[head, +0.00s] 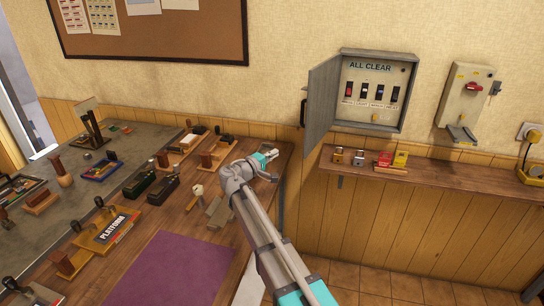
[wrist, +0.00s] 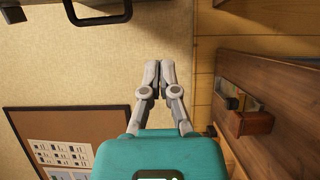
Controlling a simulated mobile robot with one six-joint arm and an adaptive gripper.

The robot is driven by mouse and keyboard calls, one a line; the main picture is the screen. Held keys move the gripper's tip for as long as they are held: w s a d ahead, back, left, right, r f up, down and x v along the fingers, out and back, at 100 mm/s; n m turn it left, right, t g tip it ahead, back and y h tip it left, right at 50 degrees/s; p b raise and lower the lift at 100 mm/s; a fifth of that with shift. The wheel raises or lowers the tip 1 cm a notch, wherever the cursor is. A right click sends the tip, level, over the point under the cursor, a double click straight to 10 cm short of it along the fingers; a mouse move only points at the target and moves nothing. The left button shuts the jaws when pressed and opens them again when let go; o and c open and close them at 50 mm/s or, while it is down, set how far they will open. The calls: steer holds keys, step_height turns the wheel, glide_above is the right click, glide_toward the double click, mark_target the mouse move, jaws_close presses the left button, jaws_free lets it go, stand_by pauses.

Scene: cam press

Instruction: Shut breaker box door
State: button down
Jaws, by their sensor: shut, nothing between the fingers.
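The grey breaker box (head: 375,92) is on the wall at the right in the head view. Its door (head: 322,112) stands wide open, swung out from the left side, with a dark handle (head: 303,109) on its outer face. Inside are several switches under the words ALL CLEAR. My gripper (head: 273,154) is left of and below the door, apart from it, over the bench's right end. In the wrist view my gripper (wrist: 159,70) is shut and empty, its fingers together. A dark handle-like bar (wrist: 98,18) shows ahead at the top.
A wall shelf (head: 440,164) below the box holds several padlocks and small coloured blocks. A switch unit (head: 466,95) hangs to the right. The wooden bench (head: 130,240) at the left is crowded with tools. The wall between corkboard (head: 160,30) and door is clear.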

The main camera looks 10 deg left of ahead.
steer(key=w+d, duration=0.5)
steer(key=d, duration=0.2)
steer(key=shift+w+d, duration=0.2)
steer(key=shift+d, duration=0.15)
steer(key=shift+s, duration=0.25)
